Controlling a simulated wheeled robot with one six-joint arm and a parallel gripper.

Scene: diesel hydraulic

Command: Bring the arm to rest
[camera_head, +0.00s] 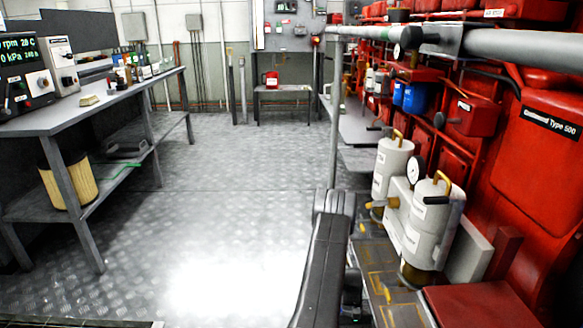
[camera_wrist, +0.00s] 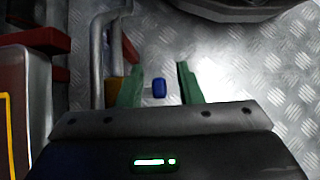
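My arm shows in the head view as a dark link at the bottom centre, beside the white cylinders on the red engine. My gripper (camera_wrist: 160,78) shows in the wrist view with its two green fingers spread apart. No held object shows between them. A small blue piece (camera_wrist: 159,88) appears in the gap between the fingers, and I cannot tell how far below them it lies. The gripper itself cannot be made out in the head view.
The red engine (camera_head: 520,150), white cylinders (camera_head: 430,220) and a grey pipe (camera_head: 520,46) crowd the right. A workbench (camera_head: 60,122) with instruments stands left. A small table (camera_head: 283,88) stands at the back. The metal floor (camera_head: 220,170) between is clear. A bent pipe (camera_wrist: 97,55) runs beside the left finger.

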